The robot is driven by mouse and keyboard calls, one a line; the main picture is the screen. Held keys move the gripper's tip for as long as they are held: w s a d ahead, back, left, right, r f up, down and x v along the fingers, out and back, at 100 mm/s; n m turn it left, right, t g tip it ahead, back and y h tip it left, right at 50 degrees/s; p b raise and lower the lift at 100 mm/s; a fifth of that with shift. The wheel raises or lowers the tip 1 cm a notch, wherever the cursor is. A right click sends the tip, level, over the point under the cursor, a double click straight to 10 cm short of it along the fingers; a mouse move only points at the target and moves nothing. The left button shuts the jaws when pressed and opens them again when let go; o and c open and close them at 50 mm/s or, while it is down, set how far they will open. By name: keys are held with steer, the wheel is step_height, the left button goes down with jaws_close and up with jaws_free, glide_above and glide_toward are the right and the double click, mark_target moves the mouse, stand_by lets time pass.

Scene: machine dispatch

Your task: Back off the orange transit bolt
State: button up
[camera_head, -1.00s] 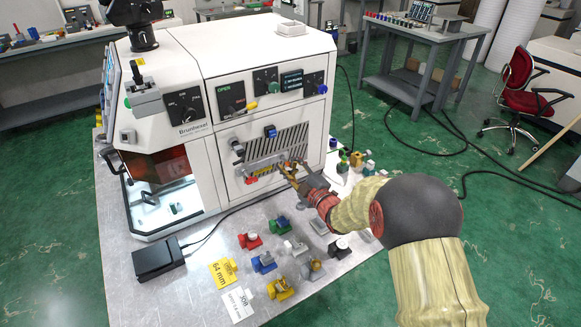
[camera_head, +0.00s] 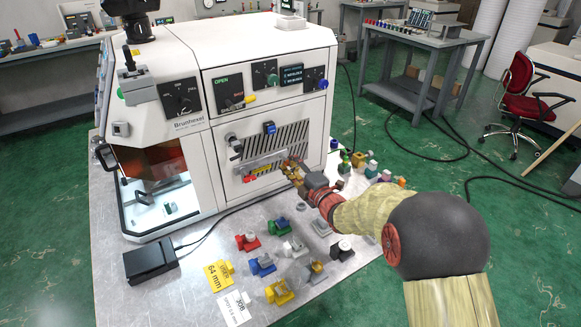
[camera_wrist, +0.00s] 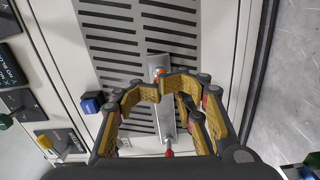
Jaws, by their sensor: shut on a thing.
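The orange transit bolt (camera_wrist: 158,73) shows as a small orange piece at the fingertips in the wrist view, on a pale metal bar (camera_wrist: 166,122) across the slotted vent panel. Most of it is hidden by the fingers. In the head view my gripper (camera_head: 287,166) is at the right end of the bar (camera_head: 262,163) on the front of the white machine (camera_head: 270,50); the bolt cannot be made out there.
A blue knob (camera_head: 269,128) and a grey knob (camera_head: 236,144) stick out near the bar. Colored fixtures, including a red one (camera_head: 248,242) and a yellow one (camera_head: 279,292), stand on the metal table (camera_head: 190,290) below. A black box (camera_head: 151,261) with a cable lies at left.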

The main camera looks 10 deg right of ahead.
steer(key=n, duration=0.3)
steer(key=shift+n, duration=0.4)
steer(key=o, duration=1.5)
steer(key=v, duration=0.4)
